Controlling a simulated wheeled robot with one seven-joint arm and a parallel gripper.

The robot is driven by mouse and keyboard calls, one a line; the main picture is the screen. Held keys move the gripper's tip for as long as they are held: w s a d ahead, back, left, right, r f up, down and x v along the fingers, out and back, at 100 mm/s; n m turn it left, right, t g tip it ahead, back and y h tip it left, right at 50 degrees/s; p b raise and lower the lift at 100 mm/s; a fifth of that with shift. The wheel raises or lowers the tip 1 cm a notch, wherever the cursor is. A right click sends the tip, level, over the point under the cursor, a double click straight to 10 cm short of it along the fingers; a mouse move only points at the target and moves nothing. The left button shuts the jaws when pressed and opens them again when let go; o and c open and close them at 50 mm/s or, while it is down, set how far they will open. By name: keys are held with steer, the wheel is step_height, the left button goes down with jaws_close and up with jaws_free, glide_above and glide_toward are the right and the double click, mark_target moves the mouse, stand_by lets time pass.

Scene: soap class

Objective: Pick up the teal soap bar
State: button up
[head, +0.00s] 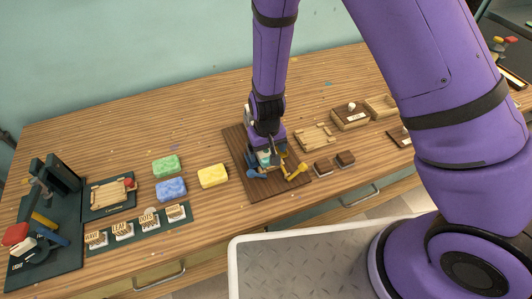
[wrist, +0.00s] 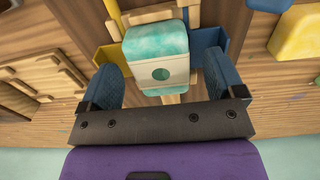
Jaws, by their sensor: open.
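The teal soap bar (wrist: 155,42) is mottled teal and sits in a pale holder or band (wrist: 178,73) with a round teal spot on its front. My gripper (wrist: 161,65) is open, with one blue padded finger on each side of the soap and holder; gaps show between fingers and holder. In the head view my gripper (head: 266,155) is low over a dark wooden board (head: 240,146), and a little of the teal soap (head: 264,157) shows beneath it. My arm hides most of the soap there.
Blue pieces (head: 257,174) and yellow pieces (head: 296,172) flank the soap closely. Green (head: 166,165), blue (head: 171,189) and yellow (head: 212,176) sponge-like blocks lie left. Small brown blocks (head: 323,167) lie right.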

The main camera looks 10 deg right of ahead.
steer(key=shift+f, duration=0.45)
steer(key=c, duration=1)
steer(key=shift+c, duration=0.2)
steer(key=shift+r, duration=0.1)
